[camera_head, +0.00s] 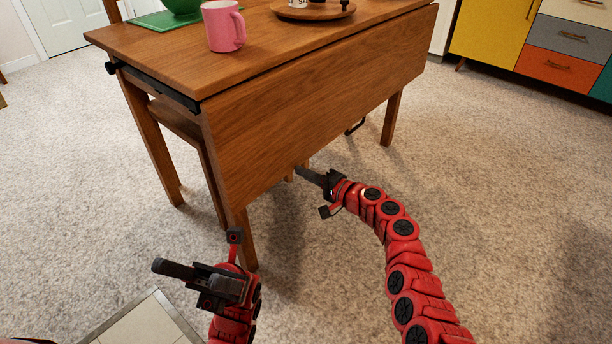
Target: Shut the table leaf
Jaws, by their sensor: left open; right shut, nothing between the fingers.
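The wooden table leaf (318,107) hangs down from the near long edge of the table (180,55), slanting slightly in the picture. My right gripper (305,174) is shut and empty at the leaf's lower edge, near its middle. Its fingertips overlap that edge, and I cannot tell whether they touch it or reach under it. My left gripper (180,270) is open and empty, low in front of the table's near left leg, apart from the leaf. A black rail (160,87) runs under the tabletop's left end.
A pink mug (223,27) stands on the tabletop near the leaf's hinge edge. A green bowl (183,5) and a round wooden tray (313,12) are further back. A coloured cabinet (540,45) stands at the back right. Carpet is clear to the right.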

